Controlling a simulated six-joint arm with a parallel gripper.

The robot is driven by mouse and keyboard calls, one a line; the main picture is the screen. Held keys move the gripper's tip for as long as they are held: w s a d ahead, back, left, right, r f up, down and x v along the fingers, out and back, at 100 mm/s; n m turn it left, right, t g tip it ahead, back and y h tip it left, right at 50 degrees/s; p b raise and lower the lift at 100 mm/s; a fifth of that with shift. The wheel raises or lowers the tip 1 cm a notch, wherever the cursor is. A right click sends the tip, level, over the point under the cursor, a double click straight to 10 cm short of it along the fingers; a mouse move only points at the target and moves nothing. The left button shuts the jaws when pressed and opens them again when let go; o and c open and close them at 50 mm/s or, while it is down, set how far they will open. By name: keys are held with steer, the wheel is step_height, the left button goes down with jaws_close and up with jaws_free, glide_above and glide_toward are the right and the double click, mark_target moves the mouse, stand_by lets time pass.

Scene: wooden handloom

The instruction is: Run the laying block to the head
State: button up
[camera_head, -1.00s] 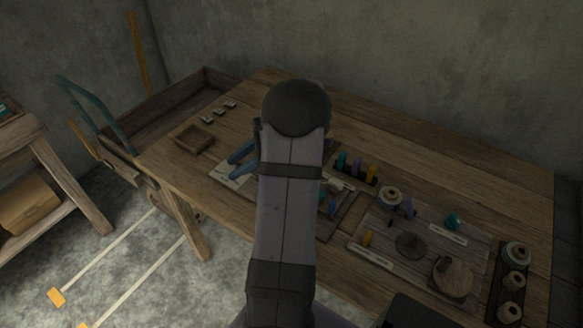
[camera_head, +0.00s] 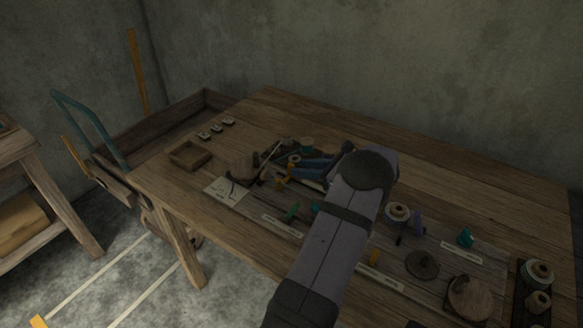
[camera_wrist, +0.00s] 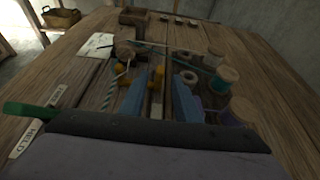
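My gripper (camera_wrist: 158,98) has two blue fingers, spread apart with a gap between them. They reach over a small wooden apparatus on the table. In the head view the fingers (camera_head: 315,167) point left toward it. A narrow wooden piece (camera_wrist: 157,84) and yellow pegs (camera_wrist: 122,69) show between and just beyond the fingertips. A rounded wooden block (camera_wrist: 126,52) stands further ahead; it also shows in the head view (camera_head: 241,166). I cannot tell for sure which part is the laying block or the head. A green-and-white twisted strand (camera_wrist: 115,87) runs beside the left finger.
Spools (camera_wrist: 227,77) stand close on the right in the wrist view. A white card (camera_head: 226,191) and an open wooden tray (camera_head: 190,154) lie left of the apparatus. A board with a round wooden piece (camera_head: 469,297) is at right. The table's back is clear.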

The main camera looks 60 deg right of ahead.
steer(key=shift+p+x, duration=0.35)
steer(key=shift+x, duration=2.3)
jaws_close()
